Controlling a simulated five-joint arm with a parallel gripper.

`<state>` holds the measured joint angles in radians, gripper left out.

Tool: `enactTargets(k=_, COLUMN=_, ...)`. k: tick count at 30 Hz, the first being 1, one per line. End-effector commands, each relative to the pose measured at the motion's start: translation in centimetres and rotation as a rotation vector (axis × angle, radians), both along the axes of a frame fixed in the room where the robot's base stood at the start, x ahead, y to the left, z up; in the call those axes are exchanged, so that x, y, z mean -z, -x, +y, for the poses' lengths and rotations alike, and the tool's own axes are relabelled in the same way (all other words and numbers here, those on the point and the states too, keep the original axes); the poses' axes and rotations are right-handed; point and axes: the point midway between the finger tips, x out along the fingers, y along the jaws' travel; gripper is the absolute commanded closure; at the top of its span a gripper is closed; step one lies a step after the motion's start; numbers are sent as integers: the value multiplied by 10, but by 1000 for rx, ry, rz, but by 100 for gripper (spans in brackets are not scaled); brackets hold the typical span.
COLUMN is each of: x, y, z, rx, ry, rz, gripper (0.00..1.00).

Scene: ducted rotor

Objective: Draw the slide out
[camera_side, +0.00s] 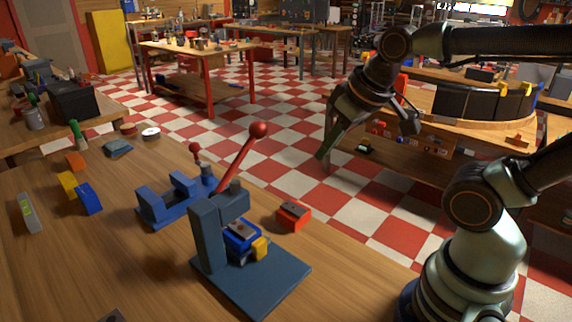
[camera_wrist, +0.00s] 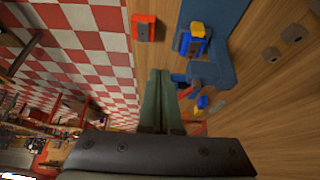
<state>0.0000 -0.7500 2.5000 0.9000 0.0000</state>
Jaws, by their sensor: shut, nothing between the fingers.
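A blue-grey lever press (camera_side: 207,236) stands on the bench, its red-knobbed lever raised. On its base plate (camera_side: 270,285) sits a blue block (camera_side: 240,241) with a dark grey top and a yellow piece (camera_side: 260,248) at its side. I cannot tell which part is the slide. In the wrist view the blue block (camera_wrist: 186,45) and yellow piece (camera_wrist: 197,29) lie beyond my fingertips, to the right. My gripper (camera_side: 322,157) hangs in the air, right of and above the press, apart from everything. Its green fingers (camera_wrist: 160,73) are together and empty.
A red block (camera_side: 293,217) lies right of the press near the bench edge; it also shows in the wrist view (camera_wrist: 144,28). A blue vise-like fixture (camera_side: 165,205) stands behind the press. Yellow and blue blocks (camera_side: 88,200) lie at left. Air around my gripper is clear.

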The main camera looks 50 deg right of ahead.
Motion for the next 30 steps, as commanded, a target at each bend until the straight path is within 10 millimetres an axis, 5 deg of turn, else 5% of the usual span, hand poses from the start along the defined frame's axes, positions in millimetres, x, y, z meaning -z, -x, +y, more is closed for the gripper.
enactTargets(k=1, x=0, y=0, z=0, rx=0, ry=0, rz=0, gripper=100)
enactTargets(k=7, x=2, y=-5, z=5, rx=-4, ry=-6, rz=29, gripper=25)
enactTargets(k=17, x=29, y=-44, z=42, rx=-12, ry=-30, rz=238, gripper=25)
enactTargets(k=30, x=94, y=-77, z=95, rx=-2, ry=-4, rz=473, gripper=25)
